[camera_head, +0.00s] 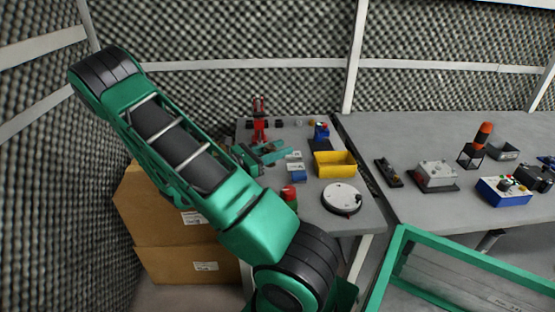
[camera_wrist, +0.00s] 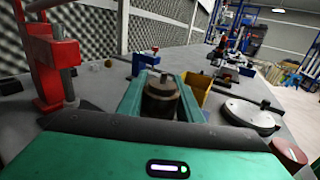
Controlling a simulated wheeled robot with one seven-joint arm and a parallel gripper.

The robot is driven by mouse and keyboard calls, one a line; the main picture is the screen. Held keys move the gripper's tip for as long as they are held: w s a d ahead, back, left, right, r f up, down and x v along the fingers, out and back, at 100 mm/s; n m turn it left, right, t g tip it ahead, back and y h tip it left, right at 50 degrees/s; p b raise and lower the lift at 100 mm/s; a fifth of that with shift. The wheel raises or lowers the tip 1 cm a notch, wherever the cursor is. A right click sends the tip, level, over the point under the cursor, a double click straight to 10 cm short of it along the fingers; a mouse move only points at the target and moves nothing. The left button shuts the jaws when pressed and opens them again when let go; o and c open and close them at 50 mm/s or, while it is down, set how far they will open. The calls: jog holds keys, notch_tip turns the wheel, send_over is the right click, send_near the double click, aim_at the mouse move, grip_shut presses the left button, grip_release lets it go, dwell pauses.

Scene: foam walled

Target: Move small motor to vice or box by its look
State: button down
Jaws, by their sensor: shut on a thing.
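My gripper (camera_wrist: 161,98) is shut on the small motor (camera_wrist: 161,101), a dark brownish cylinder with a lighter top, held upright between the green fingers. In the head view my gripper (camera_head: 270,152) is over the left bench, and I cannot make out the motor there. A blue vice (camera_head: 321,131) stands at the back of the bench, right of my gripper; in the wrist view the vice (camera_wrist: 145,61) is beyond the motor. A yellow box (camera_head: 335,170) is right of my gripper; it also shows partly hidden behind the fingers in the wrist view (camera_wrist: 198,84).
A red press (camera_head: 260,125) stands behind my gripper, close on the left in the wrist view (camera_wrist: 50,65). A white turntable (camera_head: 342,197) and a small blue block (camera_head: 298,176) are nearer the front. The right bench (camera_head: 420,130) holds several devices. Cardboard boxes (camera_head: 180,225) stand left.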

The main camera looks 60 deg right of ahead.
jog(key=shift+d+f, duration=0.1)
jog(key=shift+f, duration=2)
jog(key=c, duration=1.3)
grip_release()
jog(key=shift+o, duration=0.2)
